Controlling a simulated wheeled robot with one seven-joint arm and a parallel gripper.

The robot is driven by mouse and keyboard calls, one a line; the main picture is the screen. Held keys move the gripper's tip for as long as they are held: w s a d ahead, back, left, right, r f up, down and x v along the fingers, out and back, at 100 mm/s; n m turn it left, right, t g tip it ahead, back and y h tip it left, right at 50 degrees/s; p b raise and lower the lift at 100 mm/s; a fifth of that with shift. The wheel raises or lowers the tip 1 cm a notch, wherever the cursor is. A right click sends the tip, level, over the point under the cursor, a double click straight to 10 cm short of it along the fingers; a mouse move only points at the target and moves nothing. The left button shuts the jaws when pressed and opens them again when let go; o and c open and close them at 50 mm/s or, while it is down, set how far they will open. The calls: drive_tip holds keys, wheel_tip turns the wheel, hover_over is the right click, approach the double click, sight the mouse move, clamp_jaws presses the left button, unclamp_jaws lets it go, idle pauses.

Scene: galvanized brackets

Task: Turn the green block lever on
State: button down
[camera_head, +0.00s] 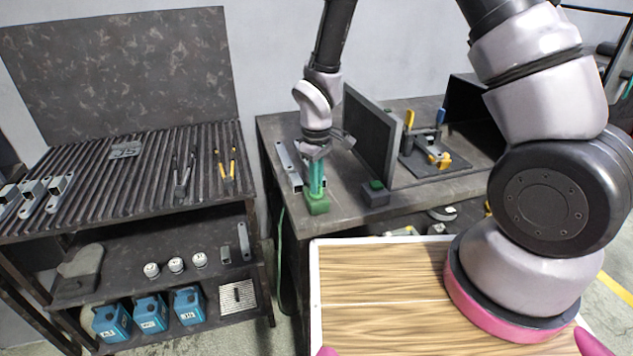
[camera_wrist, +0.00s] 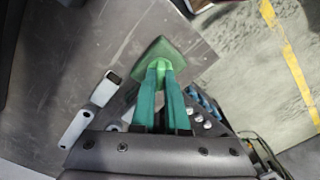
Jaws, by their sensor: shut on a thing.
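The green block (camera_head: 318,204) sits at the front edge of the grey workbench (camera_head: 345,200). It also shows in the wrist view (camera_wrist: 160,50), beyond my fingertips. My gripper (camera_head: 316,188) points down over the block from behind. Its two teal fingers (camera_wrist: 160,80) are close together around the small green lever on the block's top. The lever is mostly hidden between the fingertips, so its exact position cannot be told.
A dark upright panel (camera_head: 369,138) stands right of my gripper, with a dark block with a green top (camera_head: 376,194) at its foot. Pale metal brackets (camera_head: 287,163) lie left of my gripper. A slatted bench (camera_head: 120,180) with pliers stands at the left.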

drive_tip(key=m, duration=0.3)
drive_tip(key=shift+m, duration=2.1)
drive_tip(key=c, duration=0.9)
unclamp_jaws()
wheel_tip(320, 180, up, 11)
drive_tip(key=shift+f, duration=0.1)
